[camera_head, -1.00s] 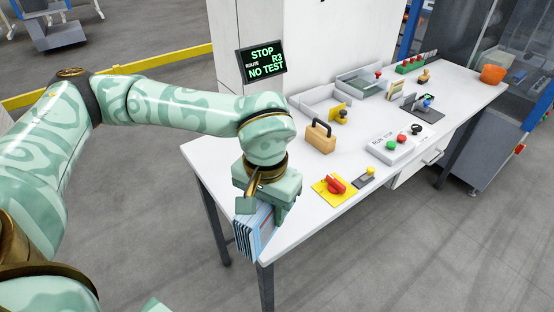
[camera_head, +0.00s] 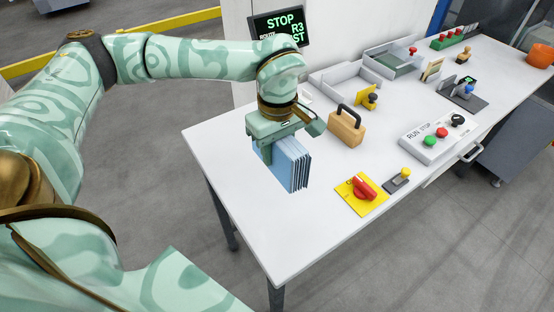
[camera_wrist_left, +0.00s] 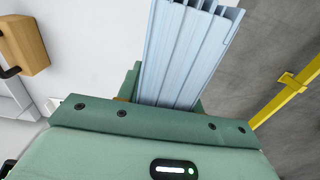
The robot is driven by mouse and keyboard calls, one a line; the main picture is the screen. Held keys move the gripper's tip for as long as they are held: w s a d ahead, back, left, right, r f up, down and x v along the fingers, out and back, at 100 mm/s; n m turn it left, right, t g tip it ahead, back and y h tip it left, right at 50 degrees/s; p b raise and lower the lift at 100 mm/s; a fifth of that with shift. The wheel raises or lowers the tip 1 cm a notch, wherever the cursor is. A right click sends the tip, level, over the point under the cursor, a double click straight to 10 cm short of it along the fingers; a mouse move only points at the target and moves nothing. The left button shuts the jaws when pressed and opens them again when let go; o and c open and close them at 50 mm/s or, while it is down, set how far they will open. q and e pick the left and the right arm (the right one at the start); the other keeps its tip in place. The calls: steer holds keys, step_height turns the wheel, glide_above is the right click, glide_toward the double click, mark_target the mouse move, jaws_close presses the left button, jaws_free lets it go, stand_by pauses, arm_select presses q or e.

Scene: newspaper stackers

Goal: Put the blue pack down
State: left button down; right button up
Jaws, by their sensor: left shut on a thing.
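The blue pack (camera_head: 284,163) is a light-blue bundle of several thin layers, held upright below my left gripper (camera_head: 280,140). The gripper is shut on the pack's upper part. The pack is over the left part of the white table (camera_head: 240,220); I cannot tell whether its lower edge touches the top. In the left wrist view the pack (camera_wrist_left: 188,50) sticks out from between the green fingers, its layered edges showing. My right gripper is not in view.
A wooden block with a black handle (camera_head: 346,127) stands just right of the pack. A red switch on a yellow plate (camera_head: 362,192) and a button box (camera_head: 440,137) are further right. Grey trays (camera_head: 345,84) lie behind. The table's front left area is clear.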

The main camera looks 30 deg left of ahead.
arm_select(q)
steer(key=w+a+f, duration=0.1)
steer(key=f, duration=0.1)
steer(key=w+a+f+b, duration=0.1)
steer(key=w+f, duration=0.1)
steer(key=w+a+f+b, duration=0.1)
steer(key=w+f, duration=0.1)
steer(key=shift+a+f, duration=0.2)
steer(key=shift+a, duration=0.1)
step_height(320, 180, down, 3)
steer(key=shift+w+f+b, duration=0.15)
steer(key=shift+f+b, duration=0.05)
steer(key=shift+b, duration=0.2)
steer(key=shift+r, duration=0.1)
steer(key=c, duration=0.9)
jaws_free()
